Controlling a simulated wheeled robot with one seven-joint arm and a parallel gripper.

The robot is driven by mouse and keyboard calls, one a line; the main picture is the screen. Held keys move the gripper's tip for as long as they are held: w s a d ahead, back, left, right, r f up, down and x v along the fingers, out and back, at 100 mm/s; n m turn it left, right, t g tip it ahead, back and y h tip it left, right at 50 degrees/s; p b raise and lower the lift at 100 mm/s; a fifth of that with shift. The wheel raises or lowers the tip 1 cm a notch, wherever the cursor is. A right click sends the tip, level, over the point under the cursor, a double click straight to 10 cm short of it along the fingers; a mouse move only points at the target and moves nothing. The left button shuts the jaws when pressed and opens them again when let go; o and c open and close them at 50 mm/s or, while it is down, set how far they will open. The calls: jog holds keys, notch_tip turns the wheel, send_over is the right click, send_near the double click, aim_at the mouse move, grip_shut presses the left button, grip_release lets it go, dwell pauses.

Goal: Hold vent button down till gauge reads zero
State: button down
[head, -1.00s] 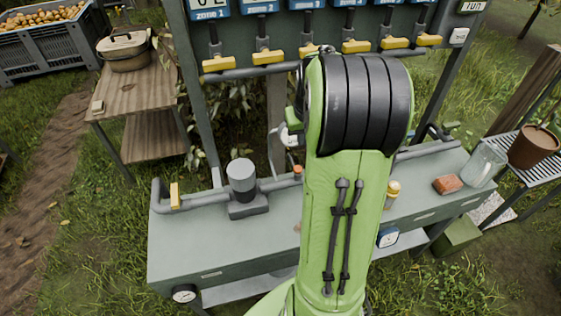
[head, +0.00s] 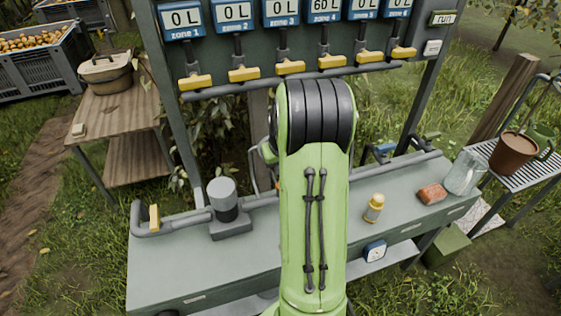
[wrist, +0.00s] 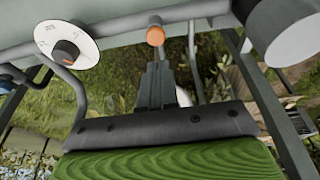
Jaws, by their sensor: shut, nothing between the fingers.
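My gripper (wrist: 157,66) is shut and empty in the wrist view, its dark fingertips pointing up the picture. Just beyond the tips is an orange cap (wrist: 155,36) on a pale stub, likely the vent button. I cannot tell whether the tips touch it. A small blue-framed dial (head: 374,251) is on the bench front, too small to read.
Yellow valve handles (head: 290,67) line the pipe behind. A round white knob plate (wrist: 67,42) is left of the orange cap.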

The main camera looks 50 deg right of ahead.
jog(key=x, duration=0.4)
jog(key=s+b+x, duration=0.1)
jog(key=x, duration=0.1)
jog(key=shift+a+f, duration=0.1)
jog(key=shift+a, duration=0.05)
